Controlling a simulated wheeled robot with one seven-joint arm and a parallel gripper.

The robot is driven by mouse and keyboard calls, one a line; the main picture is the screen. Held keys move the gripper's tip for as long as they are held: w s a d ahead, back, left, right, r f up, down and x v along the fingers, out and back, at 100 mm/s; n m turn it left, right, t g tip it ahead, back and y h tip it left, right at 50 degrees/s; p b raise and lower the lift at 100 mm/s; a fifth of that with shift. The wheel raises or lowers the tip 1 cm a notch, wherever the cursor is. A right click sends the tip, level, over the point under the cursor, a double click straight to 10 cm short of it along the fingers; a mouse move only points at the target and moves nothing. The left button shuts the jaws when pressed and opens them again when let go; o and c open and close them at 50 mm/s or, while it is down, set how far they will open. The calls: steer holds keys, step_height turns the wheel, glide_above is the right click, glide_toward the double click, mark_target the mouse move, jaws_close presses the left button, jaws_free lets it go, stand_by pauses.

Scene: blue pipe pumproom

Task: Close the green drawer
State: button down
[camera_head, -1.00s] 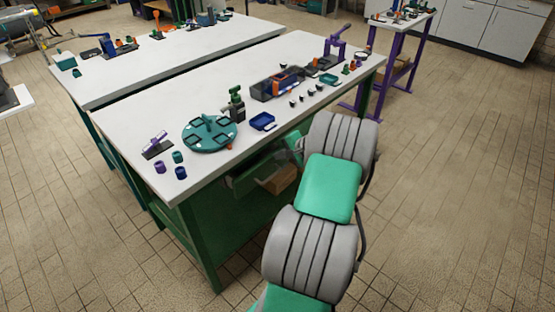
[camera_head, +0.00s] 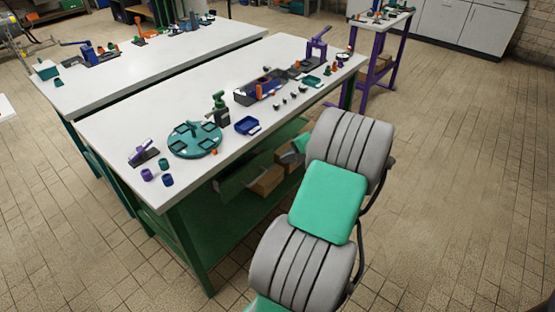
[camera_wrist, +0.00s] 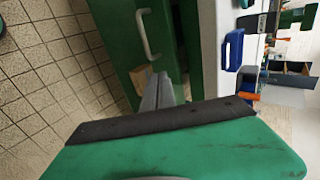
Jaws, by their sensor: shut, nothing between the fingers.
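The green drawer (camera_wrist: 120,45) shows its front and pale curved handle (camera_wrist: 148,35) at the top of the wrist view, under the bench. A dark gap lies between this front and the white bench top edge. I cannot tell how far the drawer stands out. My gripper (camera_wrist: 160,90) is shut and empty, below the handle in the wrist view and apart from it.
The white bench top (camera_head: 115,125) carries a teal round tray (camera_head: 195,140), a blue tray (camera_head: 247,126) and several small parts. Cardboard boxes (camera_head: 267,180) sit on the green lower shelf (camera_head: 235,232). A purple-legged table (camera_head: 377,75) stands behind. Open tiled floor lies right.

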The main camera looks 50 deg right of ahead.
steer(key=s+a+m, duration=0.1)
steer(key=s+a, duration=0.1)
steer(key=s, duration=0.4)
steer(key=w+a+f+t, duration=0.1)
steer(key=a+f+t, duration=0.1)
steer(key=a, duration=0.8)
steer(key=n+b, duration=0.1)
steer(key=b, duration=0.1)
glide_toward(240, 176)
step_height(240, 176, down, 4)
steer(key=shift+t, duration=0.3)
steer(key=w, duration=0.4)
steer(key=shift+w+a+r, duration=0.15)
steer(key=shift+w+r, duration=0.1)
steer(key=shift+w, duration=0.4)
